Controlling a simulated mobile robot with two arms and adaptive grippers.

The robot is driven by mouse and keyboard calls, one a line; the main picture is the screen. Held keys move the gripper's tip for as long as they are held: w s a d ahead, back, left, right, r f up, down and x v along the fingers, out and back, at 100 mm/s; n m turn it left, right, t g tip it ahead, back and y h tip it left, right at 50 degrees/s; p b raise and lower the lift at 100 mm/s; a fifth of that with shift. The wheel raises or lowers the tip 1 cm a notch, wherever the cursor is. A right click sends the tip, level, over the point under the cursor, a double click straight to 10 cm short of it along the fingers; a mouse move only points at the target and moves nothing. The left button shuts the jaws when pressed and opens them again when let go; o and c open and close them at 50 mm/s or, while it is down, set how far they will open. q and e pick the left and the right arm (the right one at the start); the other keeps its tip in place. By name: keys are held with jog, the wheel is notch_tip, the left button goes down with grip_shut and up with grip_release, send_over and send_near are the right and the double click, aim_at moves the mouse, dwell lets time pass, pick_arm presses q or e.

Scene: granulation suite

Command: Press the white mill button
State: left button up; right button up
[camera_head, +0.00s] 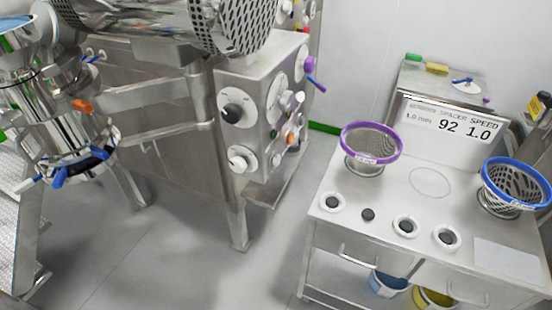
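I cannot tell for sure which part is the white mill button. A steel control box (262,105) stands at the middle, under a perforated drum. Its front face carries a dark knob on a white dial (232,112) and, below it, a round white knob or button (240,160). Its right face carries white dials and several small coloured controls, seen at a slant and too small to tell apart. Neither of my grippers is in view, and nothing is seen touching the controls.
A steel bench (390,190) at right holds a purple-rimmed screen (371,143), a blue-rimmed screen (518,183), several white rings and a sign (448,127). Blue (388,284) and yellow (434,298) buckets stand below. Steel vessel (65,115) at left. Grey floor (190,255) is clear between.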

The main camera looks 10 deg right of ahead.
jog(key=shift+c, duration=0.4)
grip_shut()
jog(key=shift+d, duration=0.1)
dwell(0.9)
